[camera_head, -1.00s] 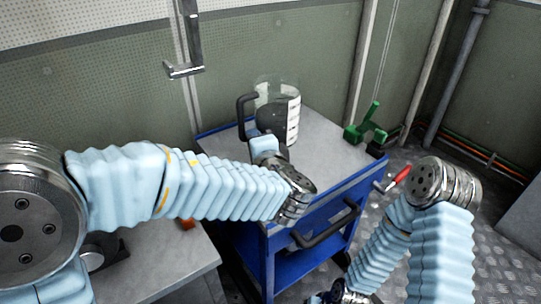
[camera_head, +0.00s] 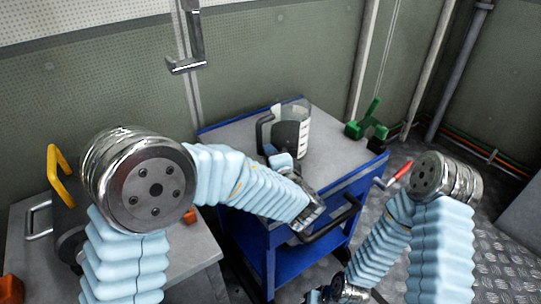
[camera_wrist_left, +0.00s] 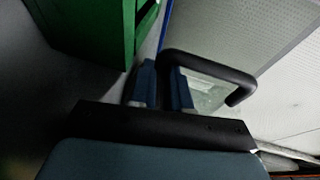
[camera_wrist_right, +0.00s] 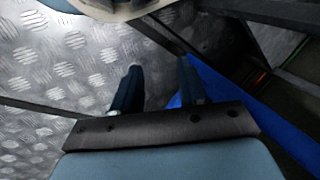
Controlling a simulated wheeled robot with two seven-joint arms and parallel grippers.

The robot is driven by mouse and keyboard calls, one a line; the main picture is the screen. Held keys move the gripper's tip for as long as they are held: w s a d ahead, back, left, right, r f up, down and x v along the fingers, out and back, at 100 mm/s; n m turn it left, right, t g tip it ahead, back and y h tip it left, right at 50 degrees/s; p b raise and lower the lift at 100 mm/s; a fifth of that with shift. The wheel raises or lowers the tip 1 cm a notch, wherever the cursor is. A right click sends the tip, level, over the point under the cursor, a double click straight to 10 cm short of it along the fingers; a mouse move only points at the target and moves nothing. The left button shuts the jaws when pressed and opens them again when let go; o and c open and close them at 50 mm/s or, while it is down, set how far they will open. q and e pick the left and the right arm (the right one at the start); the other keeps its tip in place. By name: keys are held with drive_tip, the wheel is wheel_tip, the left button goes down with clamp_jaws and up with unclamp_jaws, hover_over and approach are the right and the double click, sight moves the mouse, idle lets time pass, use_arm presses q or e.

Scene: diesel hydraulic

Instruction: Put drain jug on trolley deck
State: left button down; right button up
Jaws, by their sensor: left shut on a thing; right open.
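The drain jug (camera_head: 290,132) is clear, with dark contents, a white marked scale and a black handle. It is upright at the trolley deck (camera_head: 335,150), a grey top with blue edges. I cannot tell whether its base touches the deck. My left gripper (camera_head: 277,160) is in front of the jug, shut on its handle. The left wrist view shows the black handle (camera_wrist_left: 215,62) running to the fingers (camera_wrist_left: 163,88). The jug's lower part is partly hidden by my gripper. My right gripper (camera_wrist_right: 158,85) is open and empty, low in front of the trolley.
A green object (camera_head: 367,122) stands beyond the trolley's right side. A red-handled lever (camera_head: 397,177) and a black trolley handle (camera_head: 332,222) stick out in front. A grey bench (camera_head: 190,250) with a yellow-handled item (camera_head: 60,175) is at left. The deck's right part is clear.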

use_arm(q)
drive_tip(key=c, duration=1.1)
unclamp_jaws()
drive_tip(key=shift+r, duration=0.1)
drive_tip(key=b+v, duration=0.1)
drive_tip(key=v, duration=1.1)
